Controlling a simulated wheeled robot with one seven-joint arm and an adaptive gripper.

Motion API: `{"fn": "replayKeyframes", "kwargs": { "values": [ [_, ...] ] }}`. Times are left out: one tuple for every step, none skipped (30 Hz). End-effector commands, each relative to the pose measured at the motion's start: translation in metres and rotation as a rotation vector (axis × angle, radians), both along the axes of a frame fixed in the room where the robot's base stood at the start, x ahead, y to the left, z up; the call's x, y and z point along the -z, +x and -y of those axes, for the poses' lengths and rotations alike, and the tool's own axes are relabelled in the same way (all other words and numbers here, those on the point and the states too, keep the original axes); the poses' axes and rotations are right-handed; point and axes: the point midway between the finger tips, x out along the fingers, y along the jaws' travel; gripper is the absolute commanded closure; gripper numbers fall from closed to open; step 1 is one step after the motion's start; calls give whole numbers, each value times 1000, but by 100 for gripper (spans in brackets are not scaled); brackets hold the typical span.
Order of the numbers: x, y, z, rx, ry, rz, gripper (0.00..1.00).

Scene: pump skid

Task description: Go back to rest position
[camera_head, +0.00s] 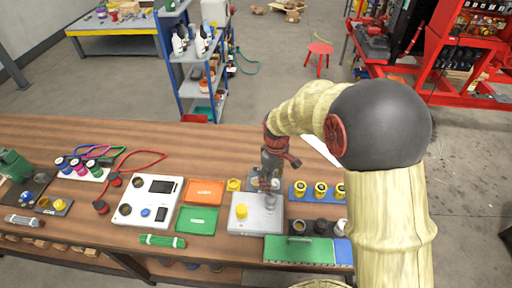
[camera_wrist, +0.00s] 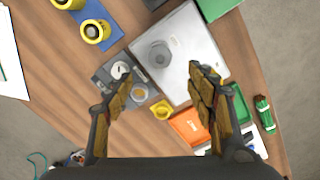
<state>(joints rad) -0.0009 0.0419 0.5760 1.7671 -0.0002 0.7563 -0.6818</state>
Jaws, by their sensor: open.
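My gripper (camera_wrist: 162,82) is open, with its two padded fingers apart and nothing between them. In the head view my gripper (camera_head: 264,184) points down above the workbench, near the back edge of a light grey plate (camera_head: 268,222). The plate also shows in the wrist view (camera_wrist: 205,42), beyond the fingers, with a round grey fitting (camera_wrist: 158,55) on it. In the head view a yellow cylinder (camera_head: 240,211) stands on the plate. A small grey block with round fittings (camera_wrist: 122,72) lies beside the plate, close to my left finger in the wrist view.
Orange (camera_head: 204,191) and green (camera_head: 197,220) trays lie left of the plate. A blue rack with yellow-topped parts (camera_head: 320,190) is to its right. A white instrument box (camera_head: 148,200) and red cable lie further left. A shelf cart (camera_head: 195,70) stands behind the bench.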

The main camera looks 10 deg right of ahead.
Motion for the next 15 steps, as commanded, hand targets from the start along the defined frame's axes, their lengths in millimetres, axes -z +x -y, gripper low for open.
{"fn": "replayKeyframes", "kwargs": {
  "values": [
    [0,0,0,0,0,0,44],
    [0,0,0,0,-1,-1,44],
    [0,0,0,0,-1,-1,44],
    [0,0,0,0,-1,-1,44],
    [0,0,0,2,-1,-1,44],
    [0,0,0,9,0,0,44],
    [0,0,0,17,0,-1,44],
    [0,-1,0,31,0,-2,44],
    [0,-1,0,52,0,-5,44],
    [0,-2,0,74,-1,-9,44],
    [1,-5,0,99,-1,-16,44],
    [6,-15,0,137,-3,-36,44],
    [8,-23,0,168,-4,-53,44],
    [9,-32,0,202,-7,-69,44],
    [4,-43,0,248,-10,-79,44]
  ]
}}
